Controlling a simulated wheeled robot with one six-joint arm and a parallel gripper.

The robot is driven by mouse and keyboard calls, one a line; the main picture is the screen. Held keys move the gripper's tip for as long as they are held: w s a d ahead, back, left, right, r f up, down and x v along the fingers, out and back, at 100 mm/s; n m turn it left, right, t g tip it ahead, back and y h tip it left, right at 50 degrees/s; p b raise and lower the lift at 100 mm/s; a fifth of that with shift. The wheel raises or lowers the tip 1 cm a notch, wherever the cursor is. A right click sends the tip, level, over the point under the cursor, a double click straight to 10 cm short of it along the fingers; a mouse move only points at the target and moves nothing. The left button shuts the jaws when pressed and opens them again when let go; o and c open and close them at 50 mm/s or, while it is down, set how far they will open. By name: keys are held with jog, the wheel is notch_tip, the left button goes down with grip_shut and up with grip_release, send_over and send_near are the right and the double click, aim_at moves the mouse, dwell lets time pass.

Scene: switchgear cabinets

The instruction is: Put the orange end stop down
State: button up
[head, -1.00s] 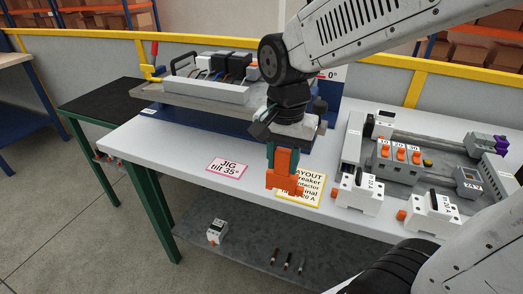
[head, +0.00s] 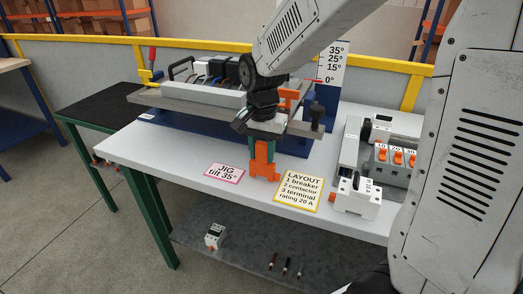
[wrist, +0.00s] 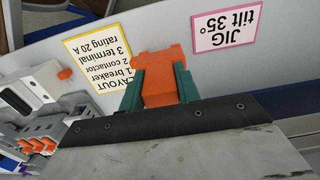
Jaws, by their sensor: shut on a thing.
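The orange end stop (head: 263,161) is between the green fingers of my gripper (head: 262,150), pointing downward near the front of the white tabletop. In the wrist view, the green fingers of my gripper (wrist: 161,88) are shut on both sides of the orange end stop (wrist: 158,72). In the head view it is just behind and between the two labels; I cannot tell whether its lower end touches the table.
A pink jig label (head: 225,173) and a yellow-edged layout label (head: 298,190) lie on the white table (head: 150,155). The tilting jig (head: 190,100) stands behind. A white breaker (head: 356,198) and a tray of devices (head: 385,140) are on the right.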

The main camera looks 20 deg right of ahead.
jog(key=shift+f, duration=0.6)
jog(key=o, duration=1.1)
jog(key=shift+c, duration=0.2)
jog(key=shift+r, duration=0.15)
notch_tip(320, 180, up, 13)
jog(key=s+d+f+n, duration=0.1)
jog(key=s+n, duration=0.2)
jog(key=s, duration=0.5)
jog(key=s+d+n, duration=0.1)
jog(key=s+n, duration=0.2)
jog(key=s, duration=0.4)
jog(key=s+d+f+n+t, duration=0.1)
jog(key=s+n, duration=0.2)
jog(key=s, duration=0.5)
jog(key=shift+s+d+f, duration=0.25)
jog(key=shift+s+f, duration=0.1)
